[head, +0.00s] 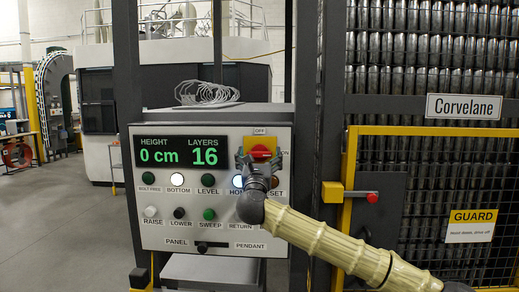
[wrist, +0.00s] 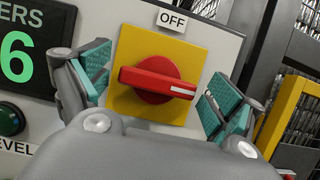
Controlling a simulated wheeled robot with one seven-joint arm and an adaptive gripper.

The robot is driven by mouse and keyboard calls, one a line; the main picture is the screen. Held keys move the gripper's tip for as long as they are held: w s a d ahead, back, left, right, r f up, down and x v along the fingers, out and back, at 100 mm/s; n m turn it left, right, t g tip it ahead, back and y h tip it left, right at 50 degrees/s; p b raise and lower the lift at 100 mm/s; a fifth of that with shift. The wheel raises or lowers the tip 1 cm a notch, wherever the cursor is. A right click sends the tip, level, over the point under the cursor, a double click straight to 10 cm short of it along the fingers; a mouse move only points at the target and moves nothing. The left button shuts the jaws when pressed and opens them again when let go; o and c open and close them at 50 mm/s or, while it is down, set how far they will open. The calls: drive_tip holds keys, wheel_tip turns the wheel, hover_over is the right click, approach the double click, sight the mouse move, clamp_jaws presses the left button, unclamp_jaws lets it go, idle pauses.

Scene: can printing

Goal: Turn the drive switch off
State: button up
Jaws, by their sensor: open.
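The drive switch is a red rotary knob (head: 260,151) on a yellow square plate at the upper right of the control panel. In the wrist view the red knob (wrist: 155,82) has its handle lying roughly crosswise, with its white mark at the right end. An OFF label (wrist: 171,21) sits above it; in the head view an ON label, partly hidden, is at its right. My gripper (head: 259,163) is in front of the switch. In the wrist view my gripper (wrist: 160,88) is open, with teal-padded fingers left and right of the knob, apart from it.
The panel (head: 150,213) carries a display (head: 180,151) reading 0 cm and 16 layers, and several buttons below it. The BOTTOM lamp (head: 178,180) is lit white. A yellow guard frame (head: 349,170) stands close at right, with stacked cans behind.

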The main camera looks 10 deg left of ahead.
drive_tip(key=shift+w+r, duration=0.15)
drive_tip(key=shift+w, duration=0.3)
drive_tip(key=c, duration=1)
